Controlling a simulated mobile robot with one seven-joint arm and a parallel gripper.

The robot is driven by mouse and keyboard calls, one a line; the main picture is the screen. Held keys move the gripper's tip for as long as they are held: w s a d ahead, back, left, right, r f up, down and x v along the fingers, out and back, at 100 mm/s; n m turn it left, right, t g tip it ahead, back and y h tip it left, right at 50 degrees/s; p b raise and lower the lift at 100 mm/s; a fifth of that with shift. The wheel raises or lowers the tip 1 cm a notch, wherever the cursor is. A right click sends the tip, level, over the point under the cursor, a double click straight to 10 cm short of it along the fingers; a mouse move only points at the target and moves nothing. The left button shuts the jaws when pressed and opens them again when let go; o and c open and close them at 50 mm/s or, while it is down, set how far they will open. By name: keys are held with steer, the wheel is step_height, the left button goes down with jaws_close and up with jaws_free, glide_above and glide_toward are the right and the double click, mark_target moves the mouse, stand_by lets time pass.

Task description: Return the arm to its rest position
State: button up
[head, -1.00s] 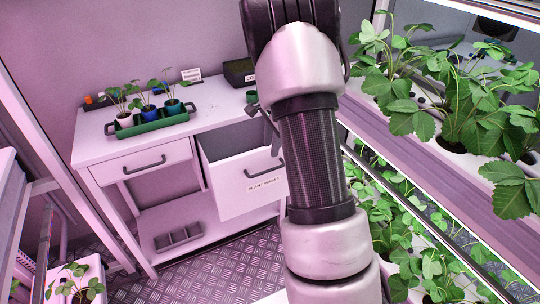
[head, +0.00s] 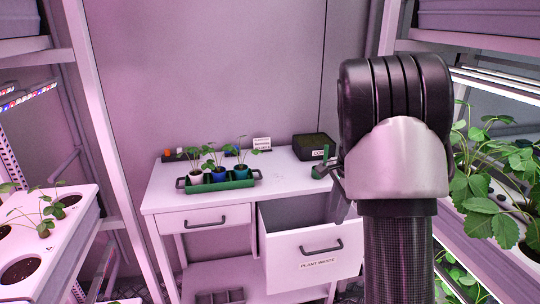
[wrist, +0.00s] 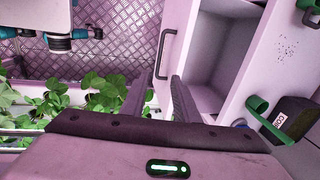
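My arm stands upright at the right of the head view, its black and silver links bent over at the top. My gripper (wrist: 160,84) shows in the wrist view with its two dark fingers apart and nothing between them. In the head view it is mostly hidden behind the arm. The fingers point toward the open plant waste drawer (head: 318,250), whose handle (wrist: 165,55) shows just beyond them in the wrist view. I cannot tell the exact distance between them.
The white desk (head: 275,172) holds a green tray (head: 215,186) of potted seedlings, a dark box (head: 314,147) and a green tool (head: 322,165). Planted racks stand close on the right (head: 490,190) and left (head: 60,235). Metal floor (wrist: 120,35) shows in the wrist view.

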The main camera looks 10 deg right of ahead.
steer(key=s+a+r+n+t+p, duration=0.1)
steer(key=s+a+r+n+p, duration=0.35)
steer(key=r, duration=0.65)
steer(key=s+a+r+n+p, duration=0.2)
steer(key=s+a+r+n, duration=0.2)
steer(key=s, duration=0.3)
steer(key=s+a+r+n+t+p, duration=0.1)
steer(key=s+a+r+n, duration=0.3)
steer(key=s, duration=0.4)
steer(key=s+a+r+n+t+p, duration=0.1)
steer(key=s+a+r+n, duration=0.3)
steer(key=s, duration=0.4)
step_height(320, 180, up, 2)
steer(key=shift+s+a+n+p, duration=0.3)
steer(key=shift+n+p, duration=0.15)
steer(key=shift+p, duration=0.35)
steer(key=shift+a, duration=0.1)
